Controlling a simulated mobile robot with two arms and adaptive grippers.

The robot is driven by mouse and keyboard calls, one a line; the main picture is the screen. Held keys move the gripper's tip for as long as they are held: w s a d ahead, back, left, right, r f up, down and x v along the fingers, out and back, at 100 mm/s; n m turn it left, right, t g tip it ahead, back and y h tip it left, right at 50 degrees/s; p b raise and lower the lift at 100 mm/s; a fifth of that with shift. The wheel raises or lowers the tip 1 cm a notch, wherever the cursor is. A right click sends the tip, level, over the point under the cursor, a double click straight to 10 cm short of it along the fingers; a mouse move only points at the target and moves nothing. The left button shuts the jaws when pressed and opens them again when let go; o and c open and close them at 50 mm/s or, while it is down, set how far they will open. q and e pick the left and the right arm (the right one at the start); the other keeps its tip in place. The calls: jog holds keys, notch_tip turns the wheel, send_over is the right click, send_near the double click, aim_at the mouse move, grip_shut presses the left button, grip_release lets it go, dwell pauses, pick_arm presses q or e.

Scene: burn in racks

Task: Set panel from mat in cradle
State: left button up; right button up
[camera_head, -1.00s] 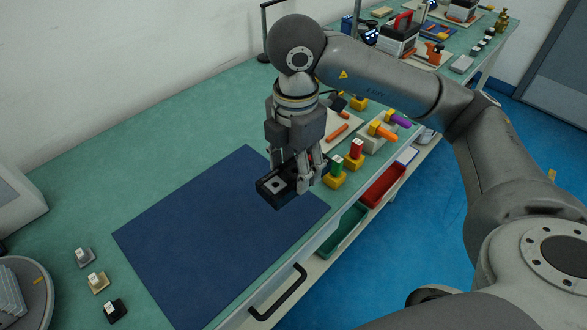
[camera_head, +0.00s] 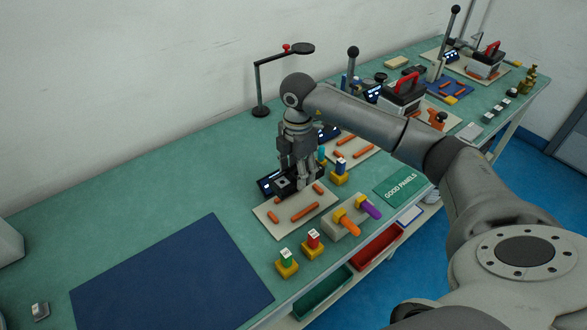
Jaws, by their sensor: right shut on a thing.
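My right gripper (camera_head: 296,174) points down and is shut on a small black panel (camera_head: 285,184) with a pale square on its top. The panel is over the back of a beige board (camera_head: 272,228) with several orange bars, which looks like the cradle. A blue-lit display shows beside the panel's left end. The fingers hide part of this area, and I cannot tell whether the panel touches the board. The dark blue mat (camera_head: 170,275) lies bare at the lower left. My left gripper is not in view.
Yellow-based blocks with green (camera_head: 286,262) and red (camera_head: 312,242) tops stand in front of the board. A beige block with orange and purple handles (camera_head: 345,218) is to its right. A green "GOOD PANELS" mat (camera_head: 401,187) is clear. A black lamp stand (camera_head: 259,90) rises behind.

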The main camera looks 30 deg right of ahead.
jog(key=shift+a+f+b, duration=0.2)
jog(key=shift+f+b, duration=0.2)
jog(key=shift+f, duration=0.1)
jog(key=shift+f+b, duration=0.3)
jog(key=shift+f, duration=0.1)
notch_tip(320, 180, down, 3)
jog(key=shift+d+r+b, duration=0.15)
jog(key=shift+r+b, duration=0.05)
jog(key=shift+b, duration=0.8)
notch_tip(320, 180, down, 2)
jog(key=shift+f+b, duration=0.2)
jog(key=shift+b, duration=0.75)
jog(key=shift+f+b, duration=0.75)
jog(key=shift+f, duration=0.5)
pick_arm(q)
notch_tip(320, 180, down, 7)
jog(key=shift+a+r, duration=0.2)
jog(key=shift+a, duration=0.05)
pick_arm(e)
jog(key=shift+f, duration=0.15)
